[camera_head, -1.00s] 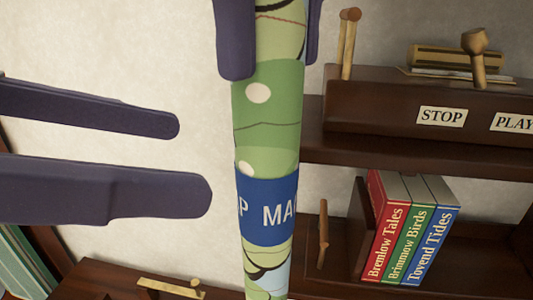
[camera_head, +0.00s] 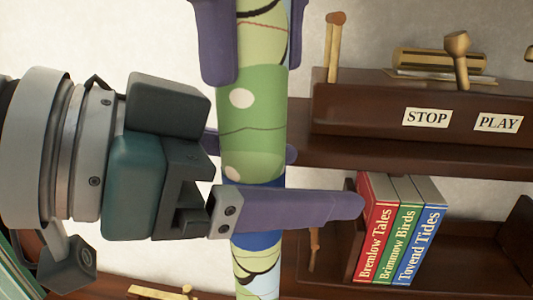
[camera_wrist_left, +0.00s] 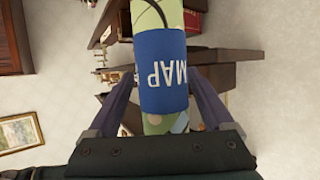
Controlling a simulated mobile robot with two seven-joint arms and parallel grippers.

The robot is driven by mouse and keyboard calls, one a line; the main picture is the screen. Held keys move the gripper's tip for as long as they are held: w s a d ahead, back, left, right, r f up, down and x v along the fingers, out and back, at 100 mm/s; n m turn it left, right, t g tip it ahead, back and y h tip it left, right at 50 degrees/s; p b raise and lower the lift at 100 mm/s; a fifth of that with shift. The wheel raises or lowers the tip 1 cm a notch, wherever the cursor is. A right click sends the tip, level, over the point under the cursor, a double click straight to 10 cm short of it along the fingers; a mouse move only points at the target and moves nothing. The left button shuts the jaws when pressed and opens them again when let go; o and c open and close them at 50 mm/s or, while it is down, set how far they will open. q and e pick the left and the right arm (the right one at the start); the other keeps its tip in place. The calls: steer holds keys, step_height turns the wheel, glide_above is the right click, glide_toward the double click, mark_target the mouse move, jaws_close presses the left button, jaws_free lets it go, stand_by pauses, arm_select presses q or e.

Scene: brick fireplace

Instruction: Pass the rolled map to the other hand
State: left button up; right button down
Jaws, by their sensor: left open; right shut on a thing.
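The rolled map (camera_head: 250,105) is a long upright tube with green and yellow map print and a blue band lettered MAP. My right gripper (camera_head: 258,70) comes from above and is shut on its upper part. My left gripper (camera_head: 324,180) reaches in from the left, open, one finger in front of the tube and one behind it. The near finger covers part of the blue band. In the left wrist view the map (camera_wrist_left: 164,85) stands between the two open fingers of my left gripper (camera_wrist_left: 163,92). The map's ends are out of the head view.
A dark wooden shelf unit (camera_head: 400,155) stands behind and to the right. It bears STOP (camera_head: 427,118) and PLAY (camera_head: 498,122) labels, wooden pegs (camera_head: 457,60) and red, green and blue books (camera_head: 405,230). A framed picture (camera_wrist_left: 18,133) hangs on the wall.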

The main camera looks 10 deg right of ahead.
arm_select(q)
steer(key=shift+c, duration=0.2)
steer(key=shift+s+d, duration=0.1)
steer(key=shift+s, duration=0.05)
jaws_close()
arm_select(e)
steer(key=shift+c, duration=1.2)
jaws_free()
